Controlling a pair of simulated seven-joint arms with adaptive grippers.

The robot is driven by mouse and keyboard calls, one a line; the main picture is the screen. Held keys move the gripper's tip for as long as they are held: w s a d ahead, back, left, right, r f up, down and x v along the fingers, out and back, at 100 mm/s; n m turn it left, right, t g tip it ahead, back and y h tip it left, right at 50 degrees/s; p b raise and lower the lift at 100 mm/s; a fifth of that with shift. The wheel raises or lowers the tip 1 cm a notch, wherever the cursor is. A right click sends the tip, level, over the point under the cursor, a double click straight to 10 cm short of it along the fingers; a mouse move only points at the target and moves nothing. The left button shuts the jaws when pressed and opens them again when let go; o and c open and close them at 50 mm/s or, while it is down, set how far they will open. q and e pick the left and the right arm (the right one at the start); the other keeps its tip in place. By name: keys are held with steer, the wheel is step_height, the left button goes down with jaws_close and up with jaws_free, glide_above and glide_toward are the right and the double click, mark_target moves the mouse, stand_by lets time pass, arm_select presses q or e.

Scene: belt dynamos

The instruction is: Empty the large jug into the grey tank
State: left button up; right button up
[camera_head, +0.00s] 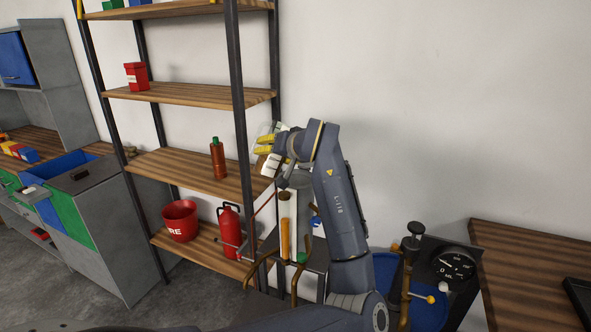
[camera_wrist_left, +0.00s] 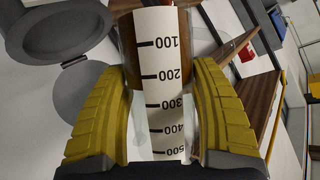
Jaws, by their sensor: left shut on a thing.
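My left gripper (camera_head: 265,145) has yellow fingers and is high in front of the shelf's right side in the head view. In the left wrist view its fingers (camera_wrist_left: 163,125) are shut on the clear jug (camera_wrist_left: 162,90), one on each side. The jug has a white scale strip marked 100 to 500, with brown liquid behind the 100 to 200 marks. In the head view the jug (camera_head: 268,163) is mostly hidden by the gripper and looks tilted. A grey box-like body (camera_head: 313,250) with an amber upright column stands below; I cannot tell if it is the grey tank. My right gripper is out of view.
A shelf rack (camera_head: 195,94) at left holds a brown bottle (camera_head: 217,158), a red bucket (camera_head: 180,220) and a red canister (camera_head: 230,230). A dial gauge (camera_head: 455,264) and brown pipes stand lower right, beside a wooden bench (camera_head: 530,260). A round grey part (camera_wrist_left: 65,25) shows in the wrist view.

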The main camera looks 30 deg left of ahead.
mark_target(271, 166)
arm_select(q)
steer(key=shift+s+a+f+m+g+y, duration=0.1)
steer(key=shift+s+f+m+g, duration=0.15)
steer(key=shift+f, duration=0.25)
steer(key=shift+s+a+f+m+g+y, duration=0.1)
steer(key=shift+f+m+g, duration=0.05)
steer(key=shift+f+m, duration=0.3)
steer(key=shift+s+f+m+g+y, duration=0.1)
steer(key=shift+f+m+g, duration=0.1)
steer(key=shift+f, duration=0.35)
stand_by(3.0)
steer(key=shift+s+a+f+m+g+y, duration=0.15)
steer(key=shift+s+f+m+g+y, duration=0.1)
steer(key=shift+f+m+g+y, duration=0.4)
stand_by(2.8)
